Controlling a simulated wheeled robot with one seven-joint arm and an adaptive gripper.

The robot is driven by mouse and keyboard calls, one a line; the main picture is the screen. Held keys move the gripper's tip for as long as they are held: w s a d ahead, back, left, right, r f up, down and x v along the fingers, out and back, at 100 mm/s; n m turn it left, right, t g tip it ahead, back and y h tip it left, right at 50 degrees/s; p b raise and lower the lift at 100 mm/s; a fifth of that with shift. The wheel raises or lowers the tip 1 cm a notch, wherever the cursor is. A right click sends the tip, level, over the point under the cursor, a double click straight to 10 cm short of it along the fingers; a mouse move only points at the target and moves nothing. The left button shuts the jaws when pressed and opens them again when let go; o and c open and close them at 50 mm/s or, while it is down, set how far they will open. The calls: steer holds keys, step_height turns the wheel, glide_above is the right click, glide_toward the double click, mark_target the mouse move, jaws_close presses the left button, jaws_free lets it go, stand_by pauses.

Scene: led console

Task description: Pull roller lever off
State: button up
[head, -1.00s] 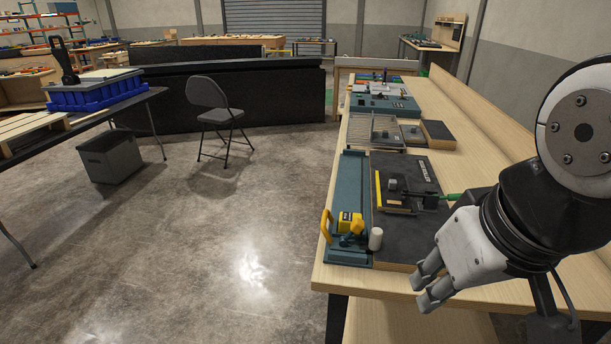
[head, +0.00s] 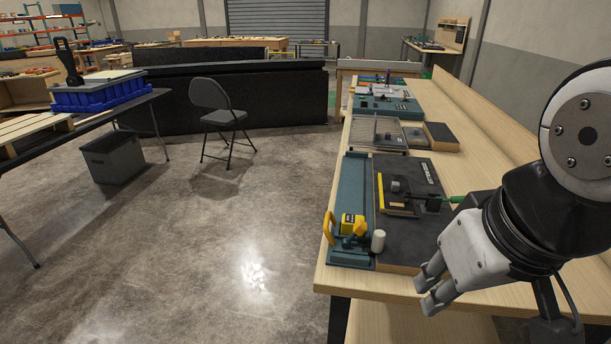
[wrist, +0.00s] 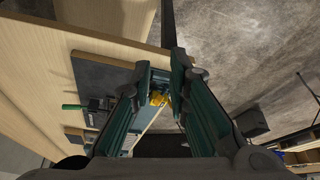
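My gripper (head: 426,288) hangs over the near right part of the workbench, empty, with its two fingers apart. In the wrist view the fingers of my gripper (wrist: 160,68) show a clear gap between the tips. A teal console (head: 388,106) with small dark controls stands farther back on the bench, well away from my gripper. I cannot make out for sure which part is the roller lever. A teal base plate (head: 350,190) at the bench's left edge carries a yellow clamp-like device (head: 352,224). The device also shows beyond the fingertips in the wrist view (wrist: 158,98).
A dark board (head: 412,230) with a black fixture and green handle (head: 457,199) lies left of my gripper. A white cylinder (head: 378,241) stands by its near corner. A slatted tray (head: 377,132) lies behind. Open floor (head: 220,250), a chair (head: 222,112) and a grey bin (head: 113,157) are left.

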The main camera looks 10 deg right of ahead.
jaws_close()
steer(key=w+d+f+m+g+y+b, duration=0.1)
steer(key=w+f+m+g+y, duration=0.2)
steer(key=w+m, duration=0.35)
steer(key=w+d+f+m+g+y+b, duration=0.1)
steer(key=w+f+m+g+y, duration=0.15)
steer(key=w+m+y, duration=0.35)
steer(key=w+d+f+m+t+y, duration=0.1)
steer(key=w+d+f+m, duration=0.1)
steer(key=w+d+f, duration=0.1)
steer(key=w+d+f+m+t+y, duration=0.2)
steer(key=w+d+m, duration=0.1)
steer(key=w+d, duration=0.1)
steer(key=w+d+f+m+t+y, duration=0.1)
steer(key=w+d+f+m+t, duration=0.1)
steer(key=w+d+f+m, duration=0.1)
steer(key=shift+w+d+f+m+t+y+b, duration=0.3)
steer(key=shift+w+d+f, duration=0.1)
steer(key=shift+d, duration=0.15)
steer(key=shift+w+d+f+m, duration=0.25)
steer(key=shift+d+m, duration=0.1)
steer(key=shift+d, duration=0.15)
